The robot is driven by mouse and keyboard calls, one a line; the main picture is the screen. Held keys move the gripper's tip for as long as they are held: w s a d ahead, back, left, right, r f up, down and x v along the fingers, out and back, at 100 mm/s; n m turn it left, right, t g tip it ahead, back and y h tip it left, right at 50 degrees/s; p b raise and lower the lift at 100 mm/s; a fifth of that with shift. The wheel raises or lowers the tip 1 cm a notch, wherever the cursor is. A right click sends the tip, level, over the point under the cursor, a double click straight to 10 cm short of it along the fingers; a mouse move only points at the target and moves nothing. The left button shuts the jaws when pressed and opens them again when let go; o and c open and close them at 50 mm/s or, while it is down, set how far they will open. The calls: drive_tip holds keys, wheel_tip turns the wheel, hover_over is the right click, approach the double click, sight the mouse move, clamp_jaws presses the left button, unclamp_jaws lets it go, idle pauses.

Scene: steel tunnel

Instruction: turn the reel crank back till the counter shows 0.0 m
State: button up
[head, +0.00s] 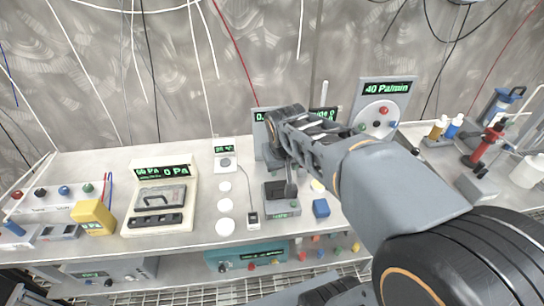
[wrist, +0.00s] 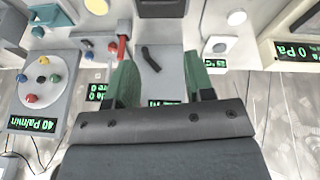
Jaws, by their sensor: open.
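A black bent handle, which looks like the crank (wrist: 151,60), lies on a light grey panel just beyond the fingertips in the wrist view. It appears apart from both fingers. The counter display (head: 261,115) on the grey upright panel shows a green "0." at its left end in the head view. My arm hides the remaining digits. In the wrist view, only a scrap of its green digits shows behind the gripper. The fingers are hard to make out in the head view.
A red lever (wrist: 122,48) stands close beside the left finger in the wrist view. A panel reading "40 Pa/min" (head: 386,90) stands to the right. Round white discs lie left of the arm.

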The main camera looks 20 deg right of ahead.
drive_tip(key=w+d+f+m+h+b, duration=0.1)
drive_tip(key=w+d+f, duration=0.15)
drive_tip(key=w, duration=0.55)
drive_tip(key=w+d+f+h+b, duration=0.1)
drive_tip(key=w+d+f, duration=0.15)
drive_tip(key=w, duration=0.65)
drive_tip(key=x, duration=0.3)
drive_tip(key=d+x, duration=0.1)
drive_tip(key=x, duration=0.7)
drive_tip(key=shift+w+d+r, duration=0.1)
drive_tip(key=shift+w+d, duration=0.1)
drive_tip(key=shift+w, duration=0.1)
drive_tip(key=shift+x, duration=0.95)
clamp_jaws()
